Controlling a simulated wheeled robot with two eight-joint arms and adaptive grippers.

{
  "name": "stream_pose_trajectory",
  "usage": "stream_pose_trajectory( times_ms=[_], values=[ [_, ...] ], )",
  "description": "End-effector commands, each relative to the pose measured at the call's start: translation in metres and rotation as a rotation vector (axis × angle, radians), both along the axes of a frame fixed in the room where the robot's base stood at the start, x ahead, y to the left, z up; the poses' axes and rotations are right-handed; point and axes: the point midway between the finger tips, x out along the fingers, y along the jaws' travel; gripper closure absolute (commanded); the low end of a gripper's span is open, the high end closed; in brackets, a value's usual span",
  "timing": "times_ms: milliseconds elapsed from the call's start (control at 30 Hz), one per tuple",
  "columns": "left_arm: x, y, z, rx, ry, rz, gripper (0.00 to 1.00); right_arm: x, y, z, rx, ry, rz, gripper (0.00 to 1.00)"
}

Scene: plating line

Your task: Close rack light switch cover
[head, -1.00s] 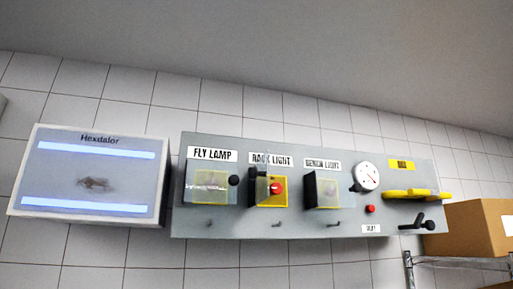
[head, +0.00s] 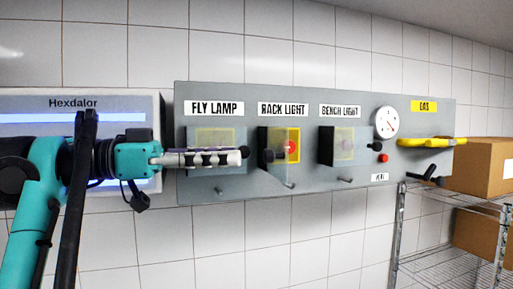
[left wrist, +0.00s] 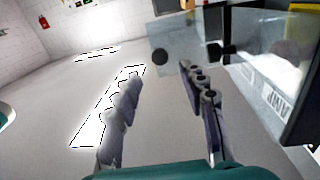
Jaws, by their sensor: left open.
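The rack light switch (head: 292,146) is a yellow box with a red button, under the RACK LIGHT label in the head view. Its dark see-through cover (head: 267,140) stands open, swung out at the box's left side, with a black knob on it. My left gripper (head: 245,155) reaches in from the left, in front of the fly lamp switch, its tips just left of the cover. In the left wrist view its two fingers (left wrist: 162,72) are spread and empty. A see-through panel with a black knob (left wrist: 160,57) shows just beyond them; contact cannot be told. My right gripper is not in view.
The grey panel (head: 225,97) also carries the fly lamp switch (head: 215,136), bench light switch (head: 343,146), a gauge (head: 387,122) and a yellow gas handle (head: 425,142). Small hooks stick out below the switches. A Hexdalor lamp (head: 130,104) hangs left; a wire shelf with boxes (head: 490,168) stands right.

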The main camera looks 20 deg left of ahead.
Motion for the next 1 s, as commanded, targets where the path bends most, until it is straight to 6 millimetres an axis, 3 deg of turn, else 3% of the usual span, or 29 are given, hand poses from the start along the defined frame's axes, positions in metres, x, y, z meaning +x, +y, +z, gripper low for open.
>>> stream_pose_trajectory(
  times_ms=[100,300,667,833,1000],
  values=[
    [0.01,-0.02,0.001,0.0,0.001,-0.006,0.58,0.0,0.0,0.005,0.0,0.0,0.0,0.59],
    [0.023,-0.043,0.0,-0.001,0.003,-0.002,0.58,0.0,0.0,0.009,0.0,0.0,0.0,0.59],
    [0.027,-0.049,-0.001,0.0,0.004,0.001,0.58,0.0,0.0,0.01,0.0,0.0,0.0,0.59],
    [0.027,-0.049,-0.001,0.0,0.004,0.001,0.97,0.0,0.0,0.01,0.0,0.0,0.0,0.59],
    [0.027,-0.049,-0.001,0.0,0.004,0.001,1.0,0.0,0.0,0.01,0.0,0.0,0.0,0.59]
  ],
)
